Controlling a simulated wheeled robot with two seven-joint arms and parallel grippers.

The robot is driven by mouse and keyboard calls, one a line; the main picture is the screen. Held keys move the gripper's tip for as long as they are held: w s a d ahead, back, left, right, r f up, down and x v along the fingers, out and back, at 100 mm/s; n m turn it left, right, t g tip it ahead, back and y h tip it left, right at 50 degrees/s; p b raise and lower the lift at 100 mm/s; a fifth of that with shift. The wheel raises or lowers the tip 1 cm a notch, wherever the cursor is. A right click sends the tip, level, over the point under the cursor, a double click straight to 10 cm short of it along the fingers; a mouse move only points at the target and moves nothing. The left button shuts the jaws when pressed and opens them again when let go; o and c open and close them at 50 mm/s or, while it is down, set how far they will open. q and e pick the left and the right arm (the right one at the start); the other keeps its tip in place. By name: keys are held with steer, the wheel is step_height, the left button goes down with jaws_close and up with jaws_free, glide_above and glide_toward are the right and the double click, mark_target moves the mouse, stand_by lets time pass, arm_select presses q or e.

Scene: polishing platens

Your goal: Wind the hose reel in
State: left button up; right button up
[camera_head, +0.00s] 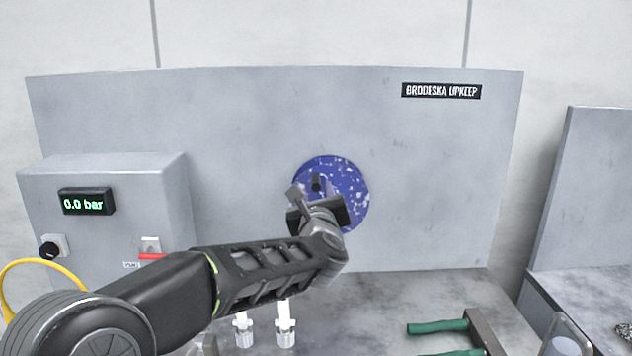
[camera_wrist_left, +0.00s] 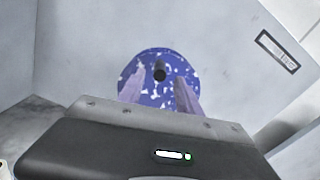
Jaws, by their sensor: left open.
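The hose reel is a round blue disc (camera_head: 348,185) with white specks, mounted on the upright grey panel. A short dark crank knob (camera_head: 316,183) stands out from its face, left of the middle in the head view. In the left wrist view the disc (camera_wrist_left: 152,62) is straight ahead, with the dark knob (camera_wrist_left: 160,75) between the fingers. My left gripper (camera_wrist_left: 160,95) is open, its two fingers apart and pointing at the disc. In the head view the left gripper (camera_head: 318,205) covers the lower left of the disc. Whether the fingers touch the knob cannot be told. My right gripper is not seen.
A grey box with a "0.0 bar" display (camera_head: 84,202), a black dial (camera_head: 52,246) and a red lever (camera_head: 153,256) stands at left. A yellow hose (camera_head: 45,262) curves beside it. White fittings (camera_head: 285,325) and a green-handled tool (camera_head: 438,327) lie on the bench (camera_head: 390,295).

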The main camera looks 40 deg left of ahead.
mark_target(316, 179)
arm_select(q)
steer(key=p+x, duration=0.2)
steer(key=x, duration=0.4)
steer(key=shift+r+p, duration=0.1)
steer(key=shift+p, duration=0.2)
steer(key=shift+w+a, duration=0.35)
steer(key=shift+w, duration=0.05)
jaws_close()
stand_by(0.8)
